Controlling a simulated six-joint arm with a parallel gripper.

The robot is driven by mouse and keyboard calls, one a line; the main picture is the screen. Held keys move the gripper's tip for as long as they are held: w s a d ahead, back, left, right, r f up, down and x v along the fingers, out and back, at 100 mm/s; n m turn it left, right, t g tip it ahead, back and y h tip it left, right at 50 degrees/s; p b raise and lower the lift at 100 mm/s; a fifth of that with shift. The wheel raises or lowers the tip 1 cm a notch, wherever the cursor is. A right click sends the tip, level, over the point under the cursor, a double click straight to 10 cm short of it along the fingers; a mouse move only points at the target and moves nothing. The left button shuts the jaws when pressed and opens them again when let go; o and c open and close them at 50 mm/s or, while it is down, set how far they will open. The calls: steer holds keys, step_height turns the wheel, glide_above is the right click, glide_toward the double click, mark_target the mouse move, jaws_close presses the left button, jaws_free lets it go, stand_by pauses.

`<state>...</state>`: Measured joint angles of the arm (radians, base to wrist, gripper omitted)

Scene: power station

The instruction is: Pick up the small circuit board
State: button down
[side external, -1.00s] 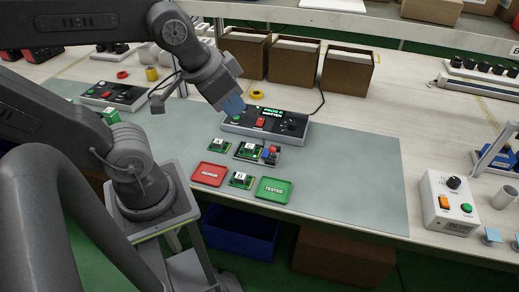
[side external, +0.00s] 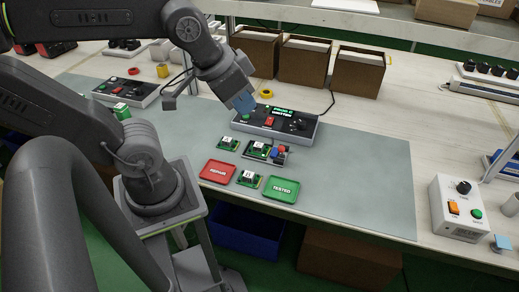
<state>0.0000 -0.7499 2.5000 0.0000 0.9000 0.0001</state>
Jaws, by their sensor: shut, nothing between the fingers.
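Several small green circuit boards with pale labels lie on the grey mat. One (side external: 229,144) is at the left, below the control box. One (side external: 257,150) sits on a dark fixture (side external: 281,158) with red and blue parts. One (side external: 249,180) lies between the red tray (side external: 218,171) and the green "TESTED" tray (side external: 282,189). I cannot tell which one the task means. My gripper (side external: 244,103), with blue fingertips, is shut and empty. It appears above the left end of the control box, up and apart from the boards.
The dark control box (side external: 273,124) with a lit green display stands behind the boards. Brown bins (side external: 305,60) stand at the back. A white switch box (side external: 458,208) stands at the right. The mat (side external: 365,180) right of the trays is clear.

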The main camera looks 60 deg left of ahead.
steer(key=c, duration=1.8)
jaws_free()
steer(key=o, duration=0.6)
steer(key=shift+o, duration=0.2)
steer(key=m+g, duration=0.6)
steer(key=m, duration=0.3)
glide_above(262, 145)
step_height(262, 145, down, 27)
steer(key=shift+w+d, duration=0.15)
steer(key=shift+s+f, duration=0.15)
steer(key=shift+f, duration=1.2)
steer(key=shift+s+f, duration=0.1)
steer(key=shift+f, duration=1.25)
